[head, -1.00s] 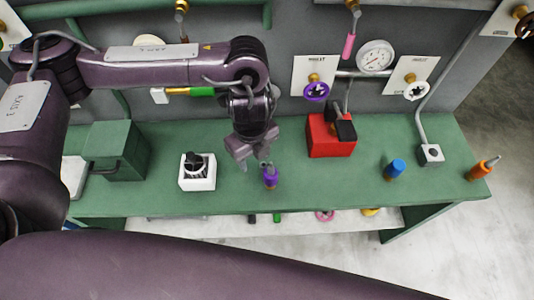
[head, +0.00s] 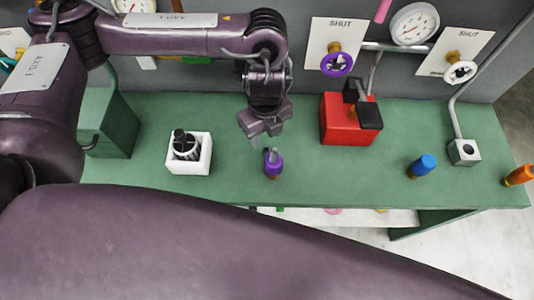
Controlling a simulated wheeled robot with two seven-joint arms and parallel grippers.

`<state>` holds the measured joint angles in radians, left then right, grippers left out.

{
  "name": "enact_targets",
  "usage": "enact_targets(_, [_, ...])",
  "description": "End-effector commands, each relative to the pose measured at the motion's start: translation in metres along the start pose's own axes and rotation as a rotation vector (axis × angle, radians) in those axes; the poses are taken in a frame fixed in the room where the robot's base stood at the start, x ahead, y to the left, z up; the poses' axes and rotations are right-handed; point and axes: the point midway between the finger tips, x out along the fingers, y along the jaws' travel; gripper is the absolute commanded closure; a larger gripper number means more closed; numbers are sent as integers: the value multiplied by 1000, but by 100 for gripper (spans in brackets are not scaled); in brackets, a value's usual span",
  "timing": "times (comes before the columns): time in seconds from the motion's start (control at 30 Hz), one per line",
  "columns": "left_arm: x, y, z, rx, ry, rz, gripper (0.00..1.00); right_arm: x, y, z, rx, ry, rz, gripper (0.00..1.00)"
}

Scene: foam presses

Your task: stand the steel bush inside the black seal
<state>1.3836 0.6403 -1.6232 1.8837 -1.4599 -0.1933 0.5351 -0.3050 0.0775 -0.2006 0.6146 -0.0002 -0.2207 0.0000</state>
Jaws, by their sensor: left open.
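My left gripper (head: 262,133) is open and empty over the green bench, just behind and above a small purple bottle (head: 274,166). The bottle stands upright with a thin grey nozzle, apart from the jaws as far as I can tell. A white square holder (head: 201,165) stands left of it, with a dark upright piece (head: 180,139) and a black-and-pale ringed part in it. These are too small to name as the steel bush or the black seal, and I cannot make out either one for certain elsewhere. My right gripper is not in view.
A red box (head: 338,126) with black parts stands at the back of the bench (head: 325,182). A blue-topped bottle (head: 423,165), an orange bottle (head: 518,176) and a grey switch box (head: 464,152) are to the right. The bench between the purple and blue bottles is clear.

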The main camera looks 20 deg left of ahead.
Motion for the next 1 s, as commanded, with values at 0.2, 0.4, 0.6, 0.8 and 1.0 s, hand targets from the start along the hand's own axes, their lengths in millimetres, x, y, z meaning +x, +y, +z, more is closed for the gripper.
enact_targets(0.2, [23,1,-1,-2,4,3,53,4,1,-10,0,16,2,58])
enact_targets(0.4, [40,1,-3,-2,4,4,53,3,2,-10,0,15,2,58])
enact_targets(0.6, [66,0,-3,-2,2,4,53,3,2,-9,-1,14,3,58])
enact_targets(0.8, [78,0,-3,-1,0,2,53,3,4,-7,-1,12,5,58])
enact_targets(1.0, [77,0,-3,0,0,1,57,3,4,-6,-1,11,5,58])
